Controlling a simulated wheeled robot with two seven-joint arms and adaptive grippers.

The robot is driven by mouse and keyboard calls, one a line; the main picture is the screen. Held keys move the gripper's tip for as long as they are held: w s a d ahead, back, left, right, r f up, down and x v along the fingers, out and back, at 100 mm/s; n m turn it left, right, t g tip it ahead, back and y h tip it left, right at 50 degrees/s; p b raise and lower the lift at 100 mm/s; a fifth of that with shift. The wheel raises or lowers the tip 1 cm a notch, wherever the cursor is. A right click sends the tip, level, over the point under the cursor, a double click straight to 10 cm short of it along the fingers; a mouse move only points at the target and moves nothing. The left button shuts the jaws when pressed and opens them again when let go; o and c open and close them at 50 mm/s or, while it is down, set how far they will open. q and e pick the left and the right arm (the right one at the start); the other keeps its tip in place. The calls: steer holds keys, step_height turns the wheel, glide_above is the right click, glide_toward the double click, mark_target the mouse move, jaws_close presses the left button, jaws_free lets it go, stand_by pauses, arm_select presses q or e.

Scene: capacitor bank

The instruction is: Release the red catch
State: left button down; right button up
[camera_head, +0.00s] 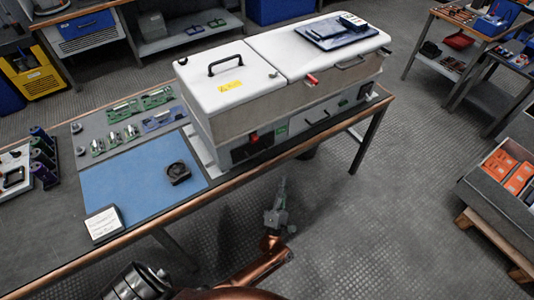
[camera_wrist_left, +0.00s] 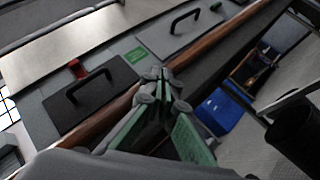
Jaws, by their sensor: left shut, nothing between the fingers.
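A white and grey cabinet (camera_head: 240,85) stands on the workbench. Two small red parts show on its front: one (camera_head: 312,79) at the lid's front edge, one (camera_head: 254,137) on the dark lower panel. In the left wrist view a red part (camera_wrist_left: 77,68) sits just above a black handle (camera_wrist_left: 88,86) on a dark panel; I cannot tell for certain which part is the catch. My left gripper (camera_head: 282,184) is shut and empty, in front of the bench and apart from the cabinet. Its closed fingers show in the left wrist view (camera_wrist_left: 162,78), to the right of the red part.
The workbench's wooden front edge (camera_head: 235,178) runs below the cabinet. A blue mat (camera_head: 130,180) with a dark round part (camera_head: 177,173) lies to the left, beside several green boards. A black lid handle (camera_head: 232,64) stands on top.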

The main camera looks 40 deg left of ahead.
mark_target(255, 141)
arm_select(q)
steer(key=s+a+r+n+g+y+b, duration=0.1)
steer(key=r+n+g+y, duration=0.3)
steer(key=n, duration=0.7)
steer(key=s+a+r+n+g+y+b, duration=0.2)
steer(key=s+a+r+n+g+y, duration=0.1)
steer(key=n+g+y, duration=0.6)
steer(key=r+n+y, duration=0.1)
steer(key=n+y, duration=0.2)
arm_select(e)
steer(key=shift+w+a+r, duration=0.15)
steer(key=shift+w+r, duration=0.85)
arm_select(q)
steer(key=shift+a+r, duration=0.1)
steer(key=x, duration=0.8)
steer(key=shift+a+r, duration=0.2)
steer(key=shift+w+a+r, duration=0.2)
steer(key=shift+a+r, duration=0.2)
arm_select(e)
steer(key=shift+s+f, duration=0.25)
steer(key=shift+f, duration=0.3)
